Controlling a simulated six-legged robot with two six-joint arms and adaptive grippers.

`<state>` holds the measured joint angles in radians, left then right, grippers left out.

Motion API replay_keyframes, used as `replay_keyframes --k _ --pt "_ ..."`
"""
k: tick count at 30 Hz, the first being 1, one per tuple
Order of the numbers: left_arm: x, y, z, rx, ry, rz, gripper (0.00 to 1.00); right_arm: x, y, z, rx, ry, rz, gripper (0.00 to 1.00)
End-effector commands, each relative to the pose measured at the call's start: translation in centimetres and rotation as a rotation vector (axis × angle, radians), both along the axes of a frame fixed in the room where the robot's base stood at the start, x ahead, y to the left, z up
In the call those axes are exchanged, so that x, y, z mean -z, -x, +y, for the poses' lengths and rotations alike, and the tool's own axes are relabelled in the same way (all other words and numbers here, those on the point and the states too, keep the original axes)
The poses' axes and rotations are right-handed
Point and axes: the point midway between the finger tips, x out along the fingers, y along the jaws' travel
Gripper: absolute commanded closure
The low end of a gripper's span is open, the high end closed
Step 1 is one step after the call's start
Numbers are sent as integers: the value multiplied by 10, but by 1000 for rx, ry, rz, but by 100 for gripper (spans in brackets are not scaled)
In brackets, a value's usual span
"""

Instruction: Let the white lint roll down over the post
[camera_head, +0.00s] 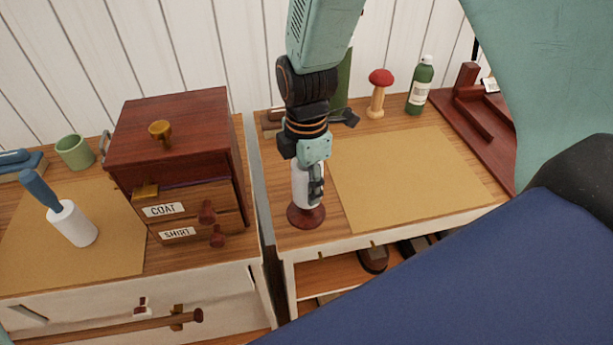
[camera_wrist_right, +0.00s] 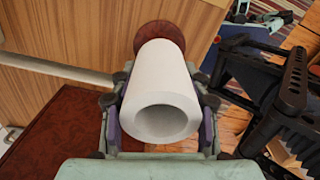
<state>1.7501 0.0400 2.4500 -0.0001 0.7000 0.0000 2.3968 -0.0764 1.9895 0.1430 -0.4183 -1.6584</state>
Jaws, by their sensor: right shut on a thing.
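My right gripper (camera_head: 309,184) comes down from the top of the head view and is shut on the white lint roll (camera_head: 301,188). The roll is upright, over the round dark red base (camera_head: 306,215) near the left front corner of the right-hand tabletop. In the right wrist view the fingers (camera_wrist_right: 162,105) flank the roll (camera_wrist_right: 165,85), its hollow end faces the camera, and part of the red base (camera_wrist_right: 158,32) shows beyond it. The post is hidden; I cannot tell whether the roll is around it or touches the base.
A dark red drawer box (camera_head: 170,135) with labelled drawers stands left of the roll, across a gap. A blue-handled lint roller (camera_head: 73,223) lies at far left. A mushroom-shaped thing (camera_head: 378,95) and green bottle (camera_head: 420,85) stand behind the bare tan mat (camera_head: 410,175).

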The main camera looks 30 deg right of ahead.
Motion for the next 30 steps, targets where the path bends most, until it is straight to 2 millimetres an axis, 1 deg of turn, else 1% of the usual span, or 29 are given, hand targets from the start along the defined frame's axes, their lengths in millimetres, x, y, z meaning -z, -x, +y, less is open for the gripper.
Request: replay_keyframes --k 1,6,13,18,28,29,30 --pt "3 0 0 0 0 0 100 5 0 0 0 0 0 85" --pt "9 0 0 0 0 0 100 17 0 0 0 0 0 85" --pt "15 0 0 0 0 0 100 30 0 0 0 0 0 85" --pt "17 0 0 0 0 0 100 34 0 0 0 0 0 85" --pt "17 0 0 0 0 0 100 35 0 0 0 0 0 85" --pt "17 0 0 0 0 0 100 34 0 0 0 0 0 52" --pt "17 0 0 0 0 0 100 34 0 0 0 0 0 48"
